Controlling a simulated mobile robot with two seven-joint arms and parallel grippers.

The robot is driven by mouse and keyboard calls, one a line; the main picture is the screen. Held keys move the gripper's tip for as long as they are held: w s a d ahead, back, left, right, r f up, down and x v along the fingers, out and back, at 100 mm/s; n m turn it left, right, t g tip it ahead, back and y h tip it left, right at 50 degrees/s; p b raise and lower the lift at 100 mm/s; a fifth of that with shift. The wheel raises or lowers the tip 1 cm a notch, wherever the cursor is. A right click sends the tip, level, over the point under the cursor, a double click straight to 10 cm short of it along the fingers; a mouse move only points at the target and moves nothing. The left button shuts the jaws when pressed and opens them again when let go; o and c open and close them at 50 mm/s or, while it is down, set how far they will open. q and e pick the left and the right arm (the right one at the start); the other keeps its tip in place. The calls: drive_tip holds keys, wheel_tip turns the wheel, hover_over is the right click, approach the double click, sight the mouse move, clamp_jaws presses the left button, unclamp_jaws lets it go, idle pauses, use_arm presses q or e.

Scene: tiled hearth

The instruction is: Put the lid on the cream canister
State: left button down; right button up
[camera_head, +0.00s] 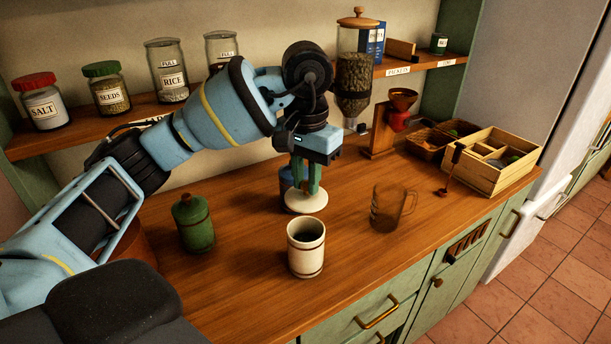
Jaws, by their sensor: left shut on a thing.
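The cream canister (306,252) stands upright on the wooden counter, its top open and dark inside, with brown bands around it. My left gripper (307,184) points down and is shut on the round cream lid (306,202). In the picture the lid is just above and behind the canister's open rim, apart from it. Its exact height over the counter is hard to tell. The gripper hides the lid's middle. My right gripper is not in view.
A blue canister (286,181) stands partly hidden behind the gripper. A green canister (196,226) is to the left, a clear brown mug (388,210) to the right. A wooden crate (481,179) and grinder (381,138) are farther right. Shelved jars line the wall.

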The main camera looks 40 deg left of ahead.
sight(306, 196)
use_arm(q)
drive_tip(key=shift+f, duration=0.2)
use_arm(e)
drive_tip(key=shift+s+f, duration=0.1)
